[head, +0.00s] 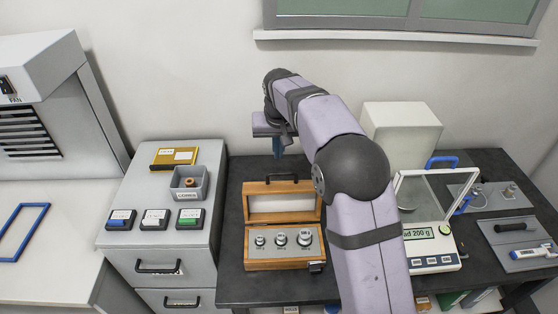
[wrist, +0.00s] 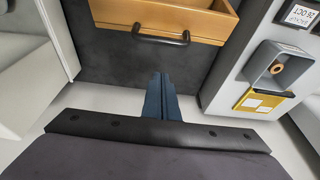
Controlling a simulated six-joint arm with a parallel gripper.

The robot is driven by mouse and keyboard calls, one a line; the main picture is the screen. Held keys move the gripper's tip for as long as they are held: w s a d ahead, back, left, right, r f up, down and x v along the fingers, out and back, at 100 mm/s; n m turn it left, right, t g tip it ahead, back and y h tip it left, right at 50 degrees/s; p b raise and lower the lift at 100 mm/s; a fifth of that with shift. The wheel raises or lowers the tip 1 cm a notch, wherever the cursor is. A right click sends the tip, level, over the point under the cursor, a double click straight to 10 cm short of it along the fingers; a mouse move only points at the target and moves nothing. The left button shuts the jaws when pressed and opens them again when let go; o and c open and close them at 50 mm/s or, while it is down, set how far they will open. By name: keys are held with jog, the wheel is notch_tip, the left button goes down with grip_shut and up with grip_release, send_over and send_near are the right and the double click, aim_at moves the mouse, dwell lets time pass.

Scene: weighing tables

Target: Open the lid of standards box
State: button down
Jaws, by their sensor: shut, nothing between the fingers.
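The wooden standards box (head: 284,265) sits on the dark table with its lid (head: 281,204) raised behind it, leaning back. Several metal weights stand in its tray. The lid's dark handle (head: 282,178) is at the lid's top edge; it also shows in the wrist view (wrist: 145,37), beside the wooden lid (wrist: 175,18). My gripper (head: 278,152) is above and behind the lid in the head view. In the wrist view its blue fingers (wrist: 160,82) are together and empty, apart from the handle. My arm hides part of the table right of the box.
A balance (head: 434,262) with a glass shield stands right of my arm, a cream block (head: 402,131) behind it. On the left, a grey cabinet (head: 160,239) bears a grey bin (head: 189,195), a yellow case (head: 173,158) and several small boxes. The wall is close behind my gripper.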

aim_at(280, 187)
jog(key=shift+s+f+p, duration=0.5)
jog(key=shift+s, duration=0.35)
jog(key=shift+s+f+p, duration=0.45)
jog(key=shift+s+f, duration=0.05)
jog(key=shift+s, duration=0.3)
jog(key=shift+s+r+b, duration=0.3)
jog(key=shift+s, duration=0.6)
jog(key=shift+s+r+b, duration=0.3)
jog(key=shift+s, duration=0.6)
jog(key=shift+w+r, duration=0.1)
jog(key=shift+w, duration=0.05)
